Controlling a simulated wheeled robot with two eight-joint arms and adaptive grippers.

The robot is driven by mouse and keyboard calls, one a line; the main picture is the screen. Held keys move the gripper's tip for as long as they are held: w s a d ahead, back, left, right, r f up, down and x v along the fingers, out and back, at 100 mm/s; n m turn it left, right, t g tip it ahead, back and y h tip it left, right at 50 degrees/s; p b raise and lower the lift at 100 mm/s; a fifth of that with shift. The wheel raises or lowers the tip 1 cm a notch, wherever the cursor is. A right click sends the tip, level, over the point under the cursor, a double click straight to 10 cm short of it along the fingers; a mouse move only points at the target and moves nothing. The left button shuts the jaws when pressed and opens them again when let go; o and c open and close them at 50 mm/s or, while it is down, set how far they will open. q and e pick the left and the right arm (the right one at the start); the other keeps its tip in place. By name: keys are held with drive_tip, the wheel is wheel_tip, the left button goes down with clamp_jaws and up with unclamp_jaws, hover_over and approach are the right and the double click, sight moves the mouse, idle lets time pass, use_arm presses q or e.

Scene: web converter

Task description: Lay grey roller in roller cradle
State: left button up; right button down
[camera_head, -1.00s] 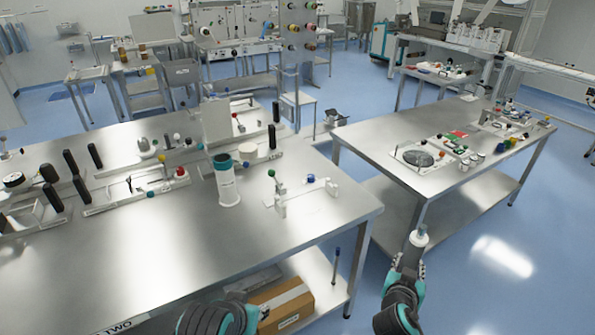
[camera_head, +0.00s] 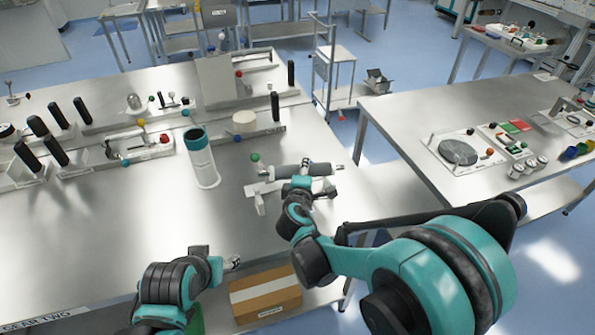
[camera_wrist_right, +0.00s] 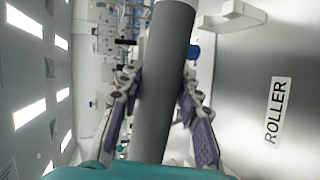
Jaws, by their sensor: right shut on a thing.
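The grey roller (camera_head: 312,170) lies roughly level above the front right of the near table. My right gripper (camera_head: 300,183) is shut on it. In the right wrist view the roller (camera_wrist_right: 163,85) runs lengthwise between the two purple-padded fingers (camera_wrist_right: 165,105). The white roller cradle (camera_head: 262,192) stands on the table just left of and below the roller; a white bracket (camera_wrist_right: 238,17) shows at the top of the wrist view. The arm and roller hide part of the cradle, and I cannot tell whether they touch. My left gripper (camera_head: 234,263) is at the table's front edge; its fingers are too small to read.
A white and teal cylinder (camera_head: 201,158) stands left of the cradle. A green knob (camera_head: 255,157) is near the cradle. A ROLLER label (camera_wrist_right: 278,110) is on the tabletop. A cardboard box (camera_head: 263,293) is on the lower shelf. The table's left front is clear.

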drive_tip(key=shift+w+a+f+n+t, duration=0.1)
drive_tip(key=shift+w+a+n+t, duration=0.05)
drive_tip(key=shift+a+n, duration=0.25)
drive_tip(key=shift+w+a+f+n+t, duration=0.15)
drive_tip(key=shift+a+n, duration=0.15)
drive_tip(key=shift+a, duration=0.15)
drive_tip(key=shift+w+a+n+y, duration=0.15)
drive_tip(key=shift+n+y, duration=0.15)
drive_tip(key=shift+r, duration=0.1)
drive_tip(key=shift+f+b, duration=0.45)
drive_tip(key=shift+b, duration=0.15)
wheel_tip(320, 180, down, 6)
drive_tip(key=b, duration=0.5)
drive_tip(key=shift+r, duration=0.25)
drive_tip(key=shift+f+b, duration=0.55)
drive_tip(key=c, duration=1)
unclamp_jaws()
